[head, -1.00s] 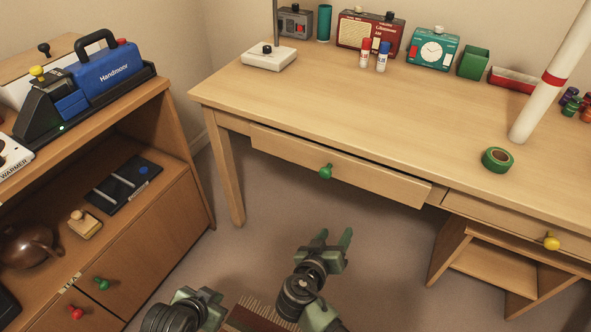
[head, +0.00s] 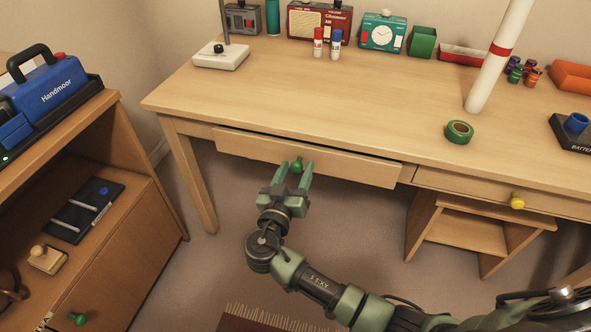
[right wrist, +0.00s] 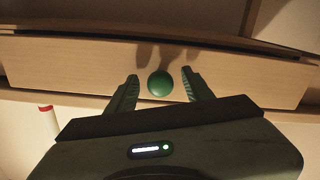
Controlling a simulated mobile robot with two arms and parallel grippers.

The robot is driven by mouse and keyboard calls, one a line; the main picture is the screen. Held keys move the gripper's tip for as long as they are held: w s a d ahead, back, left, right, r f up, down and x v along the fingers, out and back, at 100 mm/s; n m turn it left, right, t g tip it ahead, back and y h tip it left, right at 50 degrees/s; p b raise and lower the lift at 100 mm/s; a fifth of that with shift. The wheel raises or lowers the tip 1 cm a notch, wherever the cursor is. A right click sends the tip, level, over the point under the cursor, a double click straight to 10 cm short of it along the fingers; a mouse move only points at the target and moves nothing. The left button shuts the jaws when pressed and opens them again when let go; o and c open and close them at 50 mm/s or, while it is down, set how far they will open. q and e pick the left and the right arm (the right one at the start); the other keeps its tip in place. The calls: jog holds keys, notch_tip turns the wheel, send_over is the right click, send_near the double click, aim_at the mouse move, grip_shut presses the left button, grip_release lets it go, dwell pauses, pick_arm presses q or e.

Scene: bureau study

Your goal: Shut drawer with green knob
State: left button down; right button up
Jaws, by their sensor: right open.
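The wooden desk drawer (head: 345,166) with a green knob (head: 297,165) stands out a little from the desk front, with a dark gap along its top edge. My right gripper (head: 293,168) is open, its two green fingers on either side of the knob in the head view. In the right wrist view the green knob (right wrist: 160,84) lies between the open fingertips (right wrist: 160,82), and the drawer front (right wrist: 70,65) fills the width behind. I cannot tell if the fingers touch the drawer front. My left gripper is not in view.
A desk drawer with a yellow knob (head: 517,201) is at the right. A low cabinet at the left has another green knob (head: 77,319) on its door. The desktop holds a green tape roll (head: 459,131) and a leaning white tube (head: 490,70). Open floor lies below the drawer.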

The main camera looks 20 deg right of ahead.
grip_shut()
dwell(1.4)
